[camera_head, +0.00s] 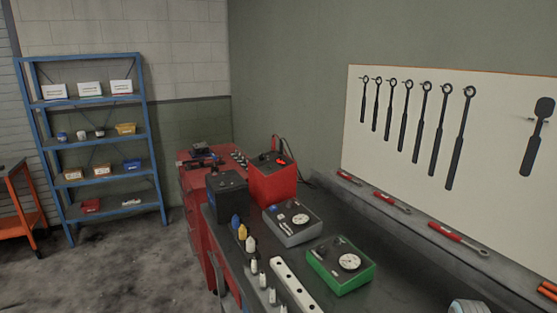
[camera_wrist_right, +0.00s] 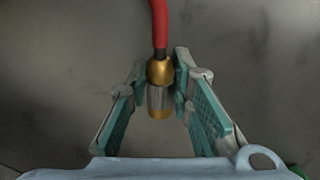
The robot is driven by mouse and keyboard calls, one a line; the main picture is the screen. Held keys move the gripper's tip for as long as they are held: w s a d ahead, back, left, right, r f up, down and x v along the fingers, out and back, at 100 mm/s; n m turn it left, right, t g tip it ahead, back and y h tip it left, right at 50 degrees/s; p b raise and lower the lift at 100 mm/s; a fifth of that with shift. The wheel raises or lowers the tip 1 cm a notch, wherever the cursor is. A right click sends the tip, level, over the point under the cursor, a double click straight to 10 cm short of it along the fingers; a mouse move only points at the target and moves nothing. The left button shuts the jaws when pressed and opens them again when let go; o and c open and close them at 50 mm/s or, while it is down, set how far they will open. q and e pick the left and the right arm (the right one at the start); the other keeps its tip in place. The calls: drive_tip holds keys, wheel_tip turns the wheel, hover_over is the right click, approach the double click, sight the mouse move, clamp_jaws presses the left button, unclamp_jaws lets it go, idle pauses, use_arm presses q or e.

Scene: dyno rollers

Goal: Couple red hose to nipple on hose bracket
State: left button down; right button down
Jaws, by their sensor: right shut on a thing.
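The red hose (camera_wrist_right: 160,22) comes down from the top edge of the right wrist view. It ends in a coupling (camera_wrist_right: 159,74) with a brass collar, a grey ribbed sleeve and a brass end. My right gripper (camera_wrist_right: 161,82) is shut on this coupling, with its teal-padded fingers on either side. The coupling's open end points toward the bottom of the picture. I cannot make out the hose bracket or its nipple in either view.
A dark workbench (camera_head: 386,281) carries a green gauge box (camera_head: 341,264), a grey gauge box (camera_head: 293,222), a black box (camera_head: 228,196), a red box (camera_head: 272,180) and a white perforated bar (camera_head: 297,284). Wrenches hang on a wall panel (camera_head: 490,125). A blue shelf (camera_head: 105,103) stands left; floor before it is clear.

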drive_tip(key=shift+r+p, duration=0.55)
drive_tip(key=shift+r, duration=2.3)
